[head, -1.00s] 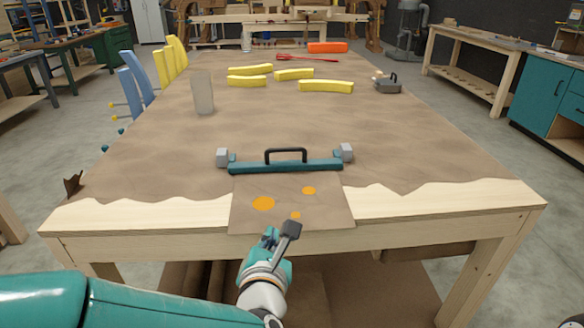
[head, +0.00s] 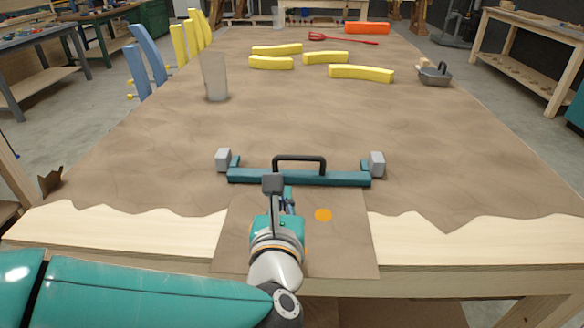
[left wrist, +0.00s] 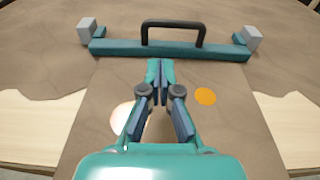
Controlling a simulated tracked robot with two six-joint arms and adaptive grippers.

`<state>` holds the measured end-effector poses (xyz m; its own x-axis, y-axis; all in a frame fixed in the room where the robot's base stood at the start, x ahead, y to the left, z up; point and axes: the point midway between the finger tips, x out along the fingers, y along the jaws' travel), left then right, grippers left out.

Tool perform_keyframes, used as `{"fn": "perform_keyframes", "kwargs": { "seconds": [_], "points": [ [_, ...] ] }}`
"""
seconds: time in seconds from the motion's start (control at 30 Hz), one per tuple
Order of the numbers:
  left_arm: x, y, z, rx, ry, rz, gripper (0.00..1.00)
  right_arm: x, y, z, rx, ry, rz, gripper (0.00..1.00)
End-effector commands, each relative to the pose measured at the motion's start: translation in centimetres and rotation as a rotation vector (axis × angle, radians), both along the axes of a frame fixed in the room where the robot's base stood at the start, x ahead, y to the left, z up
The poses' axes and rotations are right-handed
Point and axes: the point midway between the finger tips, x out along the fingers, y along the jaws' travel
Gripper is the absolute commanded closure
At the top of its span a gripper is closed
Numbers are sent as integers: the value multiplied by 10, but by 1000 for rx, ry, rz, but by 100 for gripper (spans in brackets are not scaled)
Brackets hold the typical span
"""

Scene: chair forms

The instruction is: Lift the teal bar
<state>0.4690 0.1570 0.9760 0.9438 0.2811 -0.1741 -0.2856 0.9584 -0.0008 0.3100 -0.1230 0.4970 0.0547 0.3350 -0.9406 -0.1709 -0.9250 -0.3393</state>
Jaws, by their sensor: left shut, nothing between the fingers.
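The teal bar (head: 330,179) lies across the table near its front edge, with a black arched handle (head: 300,158) on top and a grey block at each end. It also shows whole in the left wrist view (left wrist: 210,51). My left gripper (head: 274,186) is in front of the bar, left of its middle in the head view. In the left wrist view my left gripper (left wrist: 160,64) has its fingertips together, with nothing between them, just short of the bar below the handle. I cannot tell whether the tips touch the bar. My right gripper is not in view.
A translucent cylinder (head: 214,78) stands further back at left. Several yellow pieces (head: 360,73) and a grey tool (head: 435,74) lie further back. The middle is clear.

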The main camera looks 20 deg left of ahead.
Motion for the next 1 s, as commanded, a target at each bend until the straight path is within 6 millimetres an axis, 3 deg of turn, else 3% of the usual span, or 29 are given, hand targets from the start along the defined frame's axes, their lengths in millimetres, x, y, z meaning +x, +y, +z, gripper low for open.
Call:
{"fn": "perform_keyframes", "kwargs": {
  "seconds": [0.27,0.7,1.0],
  "points": [
    [11,0,-2,0,2,-6,100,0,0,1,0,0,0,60],
    [77,19,-15,1,3,-5,100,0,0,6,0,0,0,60],
    [97,23,-18,0,1,-10,100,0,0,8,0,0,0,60]
  ]
}}
